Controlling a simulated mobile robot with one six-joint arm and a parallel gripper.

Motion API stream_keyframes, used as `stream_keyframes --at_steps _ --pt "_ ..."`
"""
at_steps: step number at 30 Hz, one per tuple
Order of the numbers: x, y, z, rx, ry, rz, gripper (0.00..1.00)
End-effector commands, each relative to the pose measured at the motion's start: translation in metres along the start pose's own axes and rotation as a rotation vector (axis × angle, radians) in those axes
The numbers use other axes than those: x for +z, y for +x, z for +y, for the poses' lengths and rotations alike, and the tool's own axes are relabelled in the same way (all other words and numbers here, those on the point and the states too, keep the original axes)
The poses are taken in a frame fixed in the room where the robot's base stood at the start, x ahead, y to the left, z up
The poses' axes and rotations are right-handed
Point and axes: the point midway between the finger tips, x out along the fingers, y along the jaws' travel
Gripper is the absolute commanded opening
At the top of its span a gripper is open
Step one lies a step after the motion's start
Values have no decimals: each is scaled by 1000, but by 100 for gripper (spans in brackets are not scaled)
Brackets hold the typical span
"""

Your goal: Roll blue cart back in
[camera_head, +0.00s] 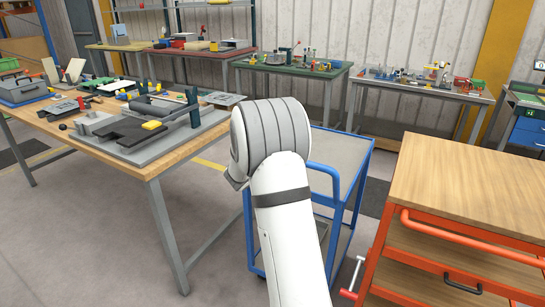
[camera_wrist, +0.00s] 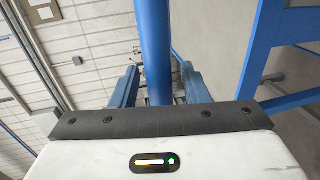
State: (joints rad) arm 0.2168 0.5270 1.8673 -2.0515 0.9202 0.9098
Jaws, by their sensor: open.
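The blue cart (camera_head: 338,152) stands between the wooden workbench and the orange cart, with a grey top and a blue tube frame. Its blue push handle (camera_head: 327,170) faces me, partly hidden by my arm. In the wrist view a blue bar (camera_wrist: 155,45), which looks like part of the cart's handle, runs down between the two fingers of my gripper (camera_wrist: 160,82). The fingers are open, one on each side of the bar, and I cannot tell whether they touch it. In the head view my gripper is hidden behind my white arm.
A wooden workbench (camera_head: 60,131) with a panel bender (camera_head: 165,118) stands at the left. An orange cart with a wooden top (camera_head: 470,185) stands close at the right, its orange handle towards me. Benches line the back wall. Floor is free at the front left.

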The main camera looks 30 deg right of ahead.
Motion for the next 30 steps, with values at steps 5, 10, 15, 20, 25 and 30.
stream_keyframes --at_steps 5,10,15,20,25,30 --pt "-1 -17 0 0 0 4 41" --pt "0 -48 0 1 0 4 41" --pt "1 -71 -1 1 0 2 41" --pt "2 -79 0 1 1 1 41" --pt "2 -79 0 0 0 0 41" --pt "2 -79 0 0 0 0 41"
